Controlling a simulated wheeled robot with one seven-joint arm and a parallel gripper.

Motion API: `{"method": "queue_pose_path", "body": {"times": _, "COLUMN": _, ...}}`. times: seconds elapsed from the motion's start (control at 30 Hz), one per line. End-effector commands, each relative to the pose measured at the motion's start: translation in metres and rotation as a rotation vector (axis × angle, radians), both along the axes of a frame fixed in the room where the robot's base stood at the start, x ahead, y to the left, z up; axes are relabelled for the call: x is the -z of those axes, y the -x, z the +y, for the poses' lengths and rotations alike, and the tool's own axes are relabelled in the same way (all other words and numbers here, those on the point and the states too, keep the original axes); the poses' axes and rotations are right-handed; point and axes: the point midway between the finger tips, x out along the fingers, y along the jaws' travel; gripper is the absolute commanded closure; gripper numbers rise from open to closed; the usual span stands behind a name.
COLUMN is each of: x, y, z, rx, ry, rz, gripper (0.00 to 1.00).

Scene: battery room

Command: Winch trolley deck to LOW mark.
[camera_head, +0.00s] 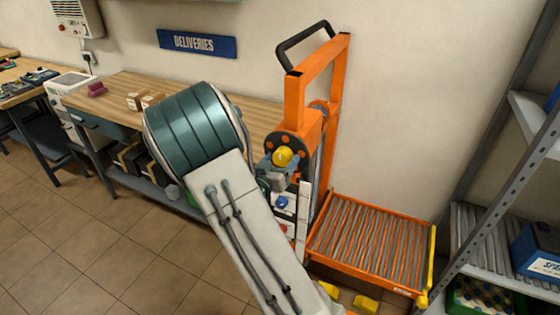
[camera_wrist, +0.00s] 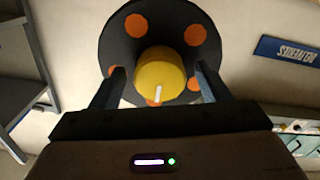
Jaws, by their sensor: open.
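The orange winch trolley (camera_head: 340,90) stands against the wall, with a black handle on top. Its roller deck (camera_head: 372,240) sits low on the right, empty. The dark winch wheel with orange spots (camera_head: 298,148) carries a yellow knob (camera_head: 282,156). In the wrist view the yellow knob (camera_wrist: 160,75) lies between the two fingers of my open gripper (camera_wrist: 158,70), with gaps at both sides. In the head view my gripper (camera_head: 272,172) is at the wheel, partly hidden by my arm. A white strip (camera_head: 303,215) runs down the mast; I cannot read a LOW mark.
A wooden bench (camera_head: 110,88) with small boxes runs along the wall to the left, under a blue DELIVERIES sign (camera_head: 196,43). A grey metal rack (camera_head: 490,190) with a blue box (camera_head: 540,250) stands on the right. Tiled floor at lower left is clear.

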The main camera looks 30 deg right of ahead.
Motion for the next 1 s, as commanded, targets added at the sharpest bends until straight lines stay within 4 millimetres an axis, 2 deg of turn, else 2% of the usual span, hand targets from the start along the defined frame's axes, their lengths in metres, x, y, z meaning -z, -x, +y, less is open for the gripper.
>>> {"method": "queue_pose_path", "body": {"times": 0.17, "x": 0.002, "y": 0.017, "z": 0.024, "rx": -0.007, "ry": -0.003, "rz": 0.001, "gripper": 0.30}}
{"method": "queue_pose_path", "body": {"times": 0.43, "x": 0.002, "y": 0.055, "z": 0.073, "rx": -0.007, "ry": -0.001, "rz": 0.000, "gripper": 0.30}}
{"method": "queue_pose_path", "body": {"times": 0.6, "x": 0.001, "y": 0.073, "z": 0.095, "rx": -0.005, "ry": 0.000, "rz": 0.002, "gripper": 0.30}}
{"method": "queue_pose_path", "body": {"times": 0.77, "x": 0.000, "y": 0.081, "z": 0.104, "rx": -0.002, "ry": 0.000, "rz": 0.000, "gripper": 0.30}}
{"method": "queue_pose_path", "body": {"times": 1.0, "x": 0.000, "y": 0.082, "z": 0.106, "rx": -0.001, "ry": 0.000, "rz": 0.001, "gripper": 0.30}}
